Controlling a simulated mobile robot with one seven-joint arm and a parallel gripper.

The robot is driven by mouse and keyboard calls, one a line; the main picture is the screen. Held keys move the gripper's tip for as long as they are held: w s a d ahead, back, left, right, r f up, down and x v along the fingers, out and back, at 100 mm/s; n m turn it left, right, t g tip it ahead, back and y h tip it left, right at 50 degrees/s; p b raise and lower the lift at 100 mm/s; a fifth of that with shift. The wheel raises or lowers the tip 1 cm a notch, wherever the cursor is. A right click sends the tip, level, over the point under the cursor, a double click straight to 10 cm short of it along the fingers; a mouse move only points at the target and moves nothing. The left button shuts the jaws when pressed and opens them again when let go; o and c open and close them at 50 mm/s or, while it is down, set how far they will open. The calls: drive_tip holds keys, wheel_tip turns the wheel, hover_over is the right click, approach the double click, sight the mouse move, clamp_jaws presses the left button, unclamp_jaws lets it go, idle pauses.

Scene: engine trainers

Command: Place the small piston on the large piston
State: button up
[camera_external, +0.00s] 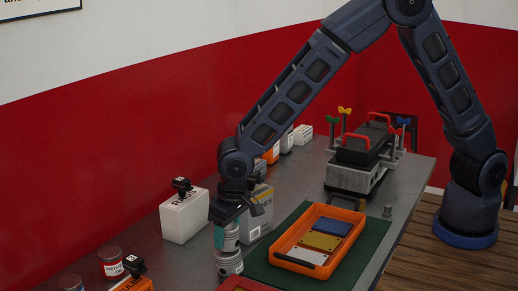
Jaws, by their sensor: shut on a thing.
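My gripper (232,214) points down near the front left of the table, with its jaws closed around the top of a silver cylindrical part, which appears to be the small piston (231,240). Directly below it is a wider silver cylinder, which appears to be the large piston (229,264). The two line up almost vertically. I cannot tell whether they touch or a small gap is between them. A teal patch shows at the left side of the upper part. The fingertips are small and partly hidden.
A white container (184,218) with a black cap stands left of my gripper; a grey box (256,212) stands close behind it. An orange tray (350,226) with coloured plates lies on a green mat (371,251) to the right. Red-topped cans are at front left; an engine block (356,176) stands farther back.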

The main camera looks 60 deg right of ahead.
sight(234, 227)
drive_tip(key=shift+f, duration=0.35)
drive_tip(key=o, duration=1.1)
drive_tip(key=r, duration=0.4)
drive_tip(key=s+r, duration=0.1)
drive_tip(key=r, duration=0.7)
drive_tip(key=shift+s+r, duration=0.3)
drive_tip(key=shift+s, duration=0.1)
drive_tip(key=s+d+r, duration=0.3)
drive_tip(key=d+r, duration=0.2)
drive_tip(key=d, duration=0.4)
drive_tip(key=s+d+r+y, duration=0.1)
drive_tip(key=s+d+r, duration=0.1)
drive_tip(key=d+r, duration=0.55)
drive_tip(key=s+d+r, duration=0.3)
drive_tip(key=d+r, duration=0.1)
drive_tip(key=d, duration=0.6)
drive_tip(key=s+d+t, duration=0.1)
drive_tip(key=s+d, duration=0.4)
drive_tip(key=s, duration=0.1)
drive_tip(key=s+d+r+t, duration=0.1)
drive_tip(key=s+d, duration=0.4)
drive_tip(key=s, duration=0.2)
drive_tip(key=s+d+r+h, duration=0.1)
drive_tip(key=s+d, duration=0.4)
drive_tip(key=s, duration=0.2)
drive_tip(key=shift+d+t, duration=0.35)
drive_tip(key=shift+t, duration=0.05)
